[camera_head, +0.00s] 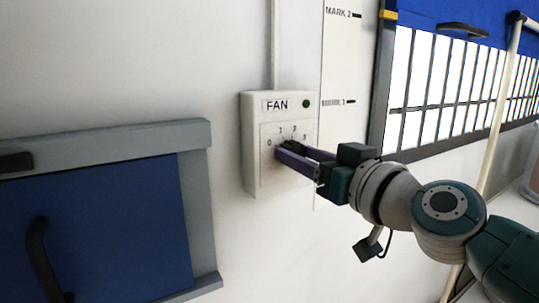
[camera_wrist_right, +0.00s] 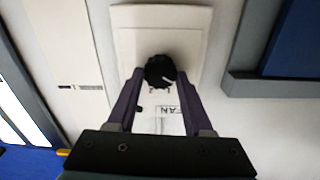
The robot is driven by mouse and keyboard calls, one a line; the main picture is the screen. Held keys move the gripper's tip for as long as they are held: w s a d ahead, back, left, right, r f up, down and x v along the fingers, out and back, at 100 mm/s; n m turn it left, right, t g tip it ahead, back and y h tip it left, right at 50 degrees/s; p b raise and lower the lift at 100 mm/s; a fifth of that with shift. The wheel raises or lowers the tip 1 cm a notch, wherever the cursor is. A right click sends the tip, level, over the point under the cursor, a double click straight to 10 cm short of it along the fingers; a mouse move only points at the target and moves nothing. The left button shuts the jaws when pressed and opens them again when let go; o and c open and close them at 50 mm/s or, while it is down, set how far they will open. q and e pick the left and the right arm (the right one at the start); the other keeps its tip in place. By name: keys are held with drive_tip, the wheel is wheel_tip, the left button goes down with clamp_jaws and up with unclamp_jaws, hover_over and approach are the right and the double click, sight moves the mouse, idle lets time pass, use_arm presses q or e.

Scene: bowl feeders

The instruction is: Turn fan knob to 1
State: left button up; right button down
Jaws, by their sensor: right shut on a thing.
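The white fan box (camera_head: 250,150) is fixed to the wall, with a FAN label (camera_head: 277,105) and a dial marked 0, 1, 2 and 3. My right gripper (camera_head: 284,151) reaches it from the right, and its purple fingers cover most of the knob in the head view. In the right wrist view the round black fan knob (camera_wrist_right: 160,70) sits between the two fingertips of my right gripper (camera_wrist_right: 160,77), which is shut on it. A small pale mark shows on the knob, but I cannot tell which number it points to. My left gripper is not in view.
A blue panel (camera_head: 110,225) in a grey frame with a dark handle (camera_head: 42,262) is at the lower left. A marked strip (camera_head: 337,60) runs up the wall beside the box. A barred window (camera_head: 450,80) with a blue shutter is at the right.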

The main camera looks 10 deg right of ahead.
drive_tip(key=shift+m, duration=0.4)
drive_tip(key=shift+d+m+b, duration=0.1)
drive_tip(key=shift+m+b, duration=0.4)
drive_tip(key=shift+m, duration=2.9)
drive_tip(key=shift+c, duration=1.5)
unclamp_jaws()
drive_tip(key=shift+s, duration=0.1)
drive_tip(key=v, duration=0.9)
drive_tip(key=shift+s+d+p, duration=0.2)
drive_tip(key=shift+s+p, duration=0.15)
